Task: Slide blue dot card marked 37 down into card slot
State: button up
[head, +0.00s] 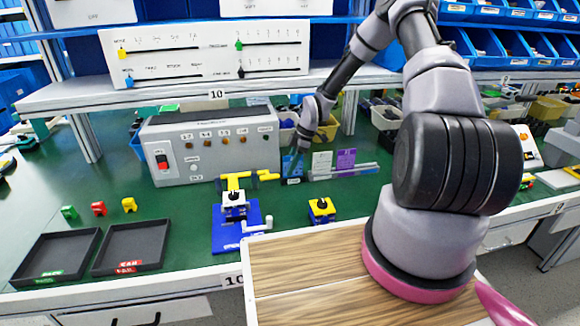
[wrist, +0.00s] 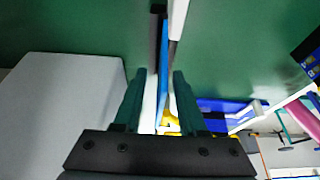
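The blue dot card (head: 292,164) stands upright below my gripper (head: 300,145) in the head view, left of the other cards. In the wrist view the blue card (wrist: 165,60) is seen nearly edge-on, running between the two dark green fingers of my gripper (wrist: 159,85). The number 37 is too small to read. A pale slotted rail (head: 345,171) lies on the bench right of the blue card. The card's lower edge is at a dark part, and I cannot tell whether it is in a slot.
A pale card (head: 321,163) and a purple card (head: 346,160) stand just right. A grey control box (head: 212,146) is close on the left. A blue-and-yellow fixture (head: 238,218) and a yellow-topped block (head: 321,210) stand in front. Bins (head: 385,117) are behind.

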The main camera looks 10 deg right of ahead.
jog(key=v, duration=1)
jog(key=shift+d+r, duration=0.25)
jog(key=shift+r, duration=0.1)
jog(key=shift+r, duration=0.1)
notch_tip(320, 180, up, 9)
dwell(0.4)
